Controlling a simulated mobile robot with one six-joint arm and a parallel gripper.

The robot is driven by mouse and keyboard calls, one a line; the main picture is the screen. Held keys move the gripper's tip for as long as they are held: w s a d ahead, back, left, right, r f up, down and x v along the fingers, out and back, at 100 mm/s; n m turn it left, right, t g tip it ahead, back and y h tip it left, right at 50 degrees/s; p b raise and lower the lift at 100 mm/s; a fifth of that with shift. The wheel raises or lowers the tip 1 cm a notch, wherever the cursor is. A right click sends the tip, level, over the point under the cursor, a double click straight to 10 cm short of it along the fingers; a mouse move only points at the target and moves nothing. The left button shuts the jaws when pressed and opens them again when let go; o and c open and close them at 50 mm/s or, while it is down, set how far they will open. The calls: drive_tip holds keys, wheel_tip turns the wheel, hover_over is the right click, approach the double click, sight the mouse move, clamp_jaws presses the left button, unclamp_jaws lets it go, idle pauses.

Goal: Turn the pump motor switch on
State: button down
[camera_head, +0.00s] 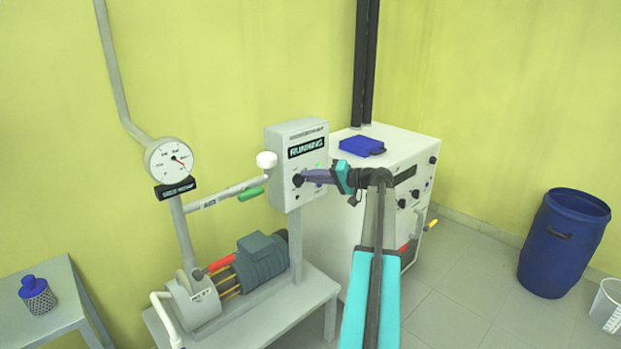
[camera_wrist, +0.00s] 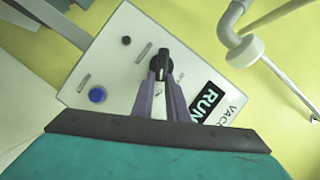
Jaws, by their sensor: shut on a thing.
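The pump motor switch is a black rotary knob (camera_wrist: 163,62) on the front of a pale grey control box (camera_head: 283,146). The box carries a sign (camera_head: 306,147) reading "RUNNING", and a small green light (camera_head: 319,165) shows below it. My gripper (camera_head: 303,179) reaches in from the right and its fingers are shut on the knob. In the wrist view my two grey-purple fingers (camera_wrist: 161,78) close around the knob from both sides. In the head view the fingers partly hide the knob.
A blue button (camera_wrist: 97,95) and a small black knob (camera_wrist: 126,41) sit on the same panel. A pipe with a green handle (camera_head: 251,194) and a gauge (camera_head: 169,160) stand left. A white cabinet (camera_head: 335,235) stands close behind my arm. Floor is clear before the blue barrel (camera_head: 548,255).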

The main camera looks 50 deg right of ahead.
drive_tip(key=c, duration=1.7)
unclamp_jaws()
drive_tip(key=shift+c, duration=0.2)
drive_tip(key=shift+s, duration=0.1)
drive_tip(key=b+v, duration=0.2)
drive_tip(key=v, duration=1.1)
drive_tip(key=shift+s, duration=0.3)
drive_tip(key=shift+d, duration=0.1)
